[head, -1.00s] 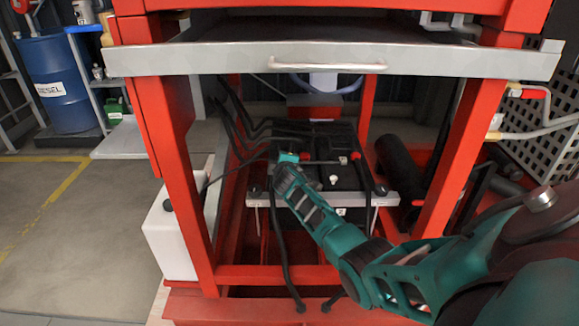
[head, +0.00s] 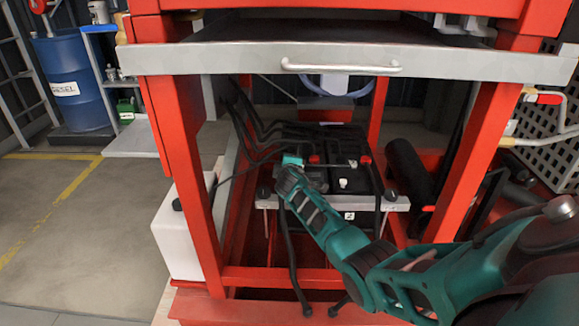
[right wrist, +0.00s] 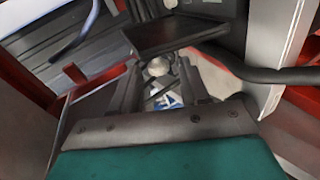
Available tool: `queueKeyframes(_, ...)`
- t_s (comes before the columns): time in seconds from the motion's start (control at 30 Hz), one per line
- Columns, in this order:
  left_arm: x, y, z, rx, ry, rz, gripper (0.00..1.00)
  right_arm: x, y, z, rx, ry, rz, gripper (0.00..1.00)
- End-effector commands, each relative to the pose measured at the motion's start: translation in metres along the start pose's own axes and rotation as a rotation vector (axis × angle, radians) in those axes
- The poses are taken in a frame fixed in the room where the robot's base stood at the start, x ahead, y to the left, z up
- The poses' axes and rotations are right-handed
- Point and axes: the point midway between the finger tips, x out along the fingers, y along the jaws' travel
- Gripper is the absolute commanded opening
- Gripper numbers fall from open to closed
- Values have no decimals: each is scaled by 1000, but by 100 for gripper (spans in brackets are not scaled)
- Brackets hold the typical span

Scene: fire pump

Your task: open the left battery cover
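The black batteries (head: 345,150) sit low inside the red frame, with red terminal caps and dark cables on top. My right arm comes in from the right, and its wrist covers the left part of the batteries, so the left cover is largely hidden in the head view. In the right wrist view my right gripper (right wrist: 159,63) has its two dark fingers apart. A silver round knob (right wrist: 158,67) shows between the fingertips; I cannot tell whether they touch it. A dark flat panel (right wrist: 170,34), possibly a cover, lies just beyond. My left gripper is not in view.
A grey tray edge with a handle (head: 340,68) spans above the batteries. Red posts (head: 185,160) stand at both sides. A silver bar (head: 395,203) crosses in front of the batteries. Black cables (head: 292,250) hang near my arm. A white box (head: 178,235) stands left.

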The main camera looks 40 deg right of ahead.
Motion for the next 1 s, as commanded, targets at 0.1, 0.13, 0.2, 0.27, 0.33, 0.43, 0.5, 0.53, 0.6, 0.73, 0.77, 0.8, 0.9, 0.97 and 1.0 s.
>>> queueKeyframes(0.1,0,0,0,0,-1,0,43,0,0,0,0,1,1,47)
queueKeyframes(0.13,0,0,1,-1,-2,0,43,0,0,0,0,1,1,47)
queueKeyframes(0.2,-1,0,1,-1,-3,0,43,0,0,0,0,1,1,47)
queueKeyframes(0.27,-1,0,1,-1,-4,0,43,-1,1,0,0,1,1,47)
queueKeyframes(0.33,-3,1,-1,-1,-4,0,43,-4,1,0,0,1,1,47)
queueKeyframes(0.43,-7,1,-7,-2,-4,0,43,-13,2,-1,0,2,0,47)
queueKeyframes(0.5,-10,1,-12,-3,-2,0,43,-22,3,-1,0,3,0,47)
queueKeyframes(0.53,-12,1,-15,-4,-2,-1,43,-27,3,-1,1,2,-1,47)
queueKeyframes(0.6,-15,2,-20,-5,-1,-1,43,-38,3,-1,0,3,-1,47)
queueKeyframes(0.73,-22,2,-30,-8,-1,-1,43,-61,3,-1,0,3,-1,47)
queueKeyframes(0.77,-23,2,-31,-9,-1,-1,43,-67,3,-1,0,2,-1,47)
queueKeyframes(0.8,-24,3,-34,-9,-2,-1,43,-74,3,-1,0,2,-1,47)
queueKeyframes(0.9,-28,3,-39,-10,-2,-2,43,-91,2,-1,0,2,-1,47)
queueKeyframes(0.97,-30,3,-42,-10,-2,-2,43,-101,2,-1,0,3,-1,47)
queueKeyframes(1.0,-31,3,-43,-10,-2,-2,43,-106,2,-1,1,2,-1,47)
